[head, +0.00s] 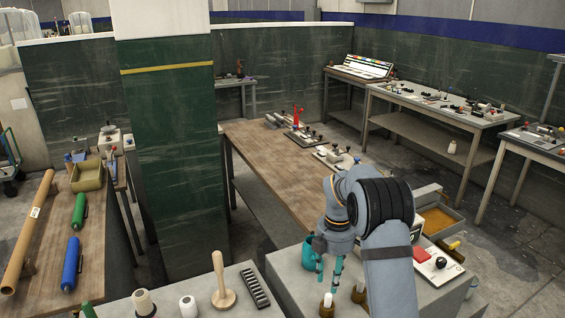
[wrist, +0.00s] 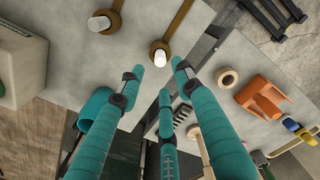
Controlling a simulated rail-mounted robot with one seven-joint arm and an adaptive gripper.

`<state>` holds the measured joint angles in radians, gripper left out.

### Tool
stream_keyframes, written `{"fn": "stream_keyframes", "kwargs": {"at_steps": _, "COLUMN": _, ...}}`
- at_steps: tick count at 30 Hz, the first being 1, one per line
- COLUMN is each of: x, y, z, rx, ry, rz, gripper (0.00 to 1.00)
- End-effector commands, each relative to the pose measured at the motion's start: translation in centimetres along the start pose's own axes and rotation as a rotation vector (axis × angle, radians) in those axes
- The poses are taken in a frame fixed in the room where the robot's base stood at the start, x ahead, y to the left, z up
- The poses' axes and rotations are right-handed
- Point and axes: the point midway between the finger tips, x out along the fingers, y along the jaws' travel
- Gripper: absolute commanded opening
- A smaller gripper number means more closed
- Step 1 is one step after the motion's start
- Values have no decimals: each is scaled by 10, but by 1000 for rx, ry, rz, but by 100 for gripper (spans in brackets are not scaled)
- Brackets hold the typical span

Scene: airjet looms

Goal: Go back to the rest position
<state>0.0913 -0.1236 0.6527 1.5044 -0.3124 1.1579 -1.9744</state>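My gripper (head: 329,272) hangs over the grey table at the lower middle of the head view, below my bent arm. In the wrist view, its three teal fingers (wrist: 160,80) are spread apart with nothing between them. Two white-topped pegs on brown round bases stand near the fingertips in the wrist view, one peg (wrist: 160,56) close to the tips and one peg (wrist: 100,23) further left. A teal cup (head: 308,254) stands beside the gripper; it also shows behind the left finger in the wrist view (wrist: 92,108). My arm hides part of the table.
A wooden bench (head: 262,150) lies beyond. A green pillar (head: 172,160) stands at left. White spools (head: 188,307), a wooden pestle-like tool (head: 221,285) and a black rack (head: 254,287) lie near the front edge. An orange-filled tray (head: 438,219) sits right of my arm.

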Motion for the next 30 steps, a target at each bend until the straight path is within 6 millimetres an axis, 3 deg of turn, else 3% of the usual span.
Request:
{"fn": "stream_keyframes", "kwargs": {"at_steps": 13, "x": 94, "y": -1, "z": 0, "rx": 2, "ry": 1, "rz": -2, "gripper": 34}}
{"fn": "stream_keyframes", "kwargs": {"at_steps": 15, "x": 76, "y": 2, "z": 0, "rx": 0, "ry": 0, "rz": 8, "gripper": 34}}
{"fn": "stream_keyframes", "kwargs": {"at_steps": 21, "x": 51, "y": 1, "z": 0, "rx": -1, "ry": 0, "rz": 4, "gripper": 34}}
{"fn": "stream_keyframes", "kwargs": {"at_steps": 30, "x": 44, "y": -3, "z": 3, "rx": 1, "ry": 1, "rz": 1, "gripper": 34}}
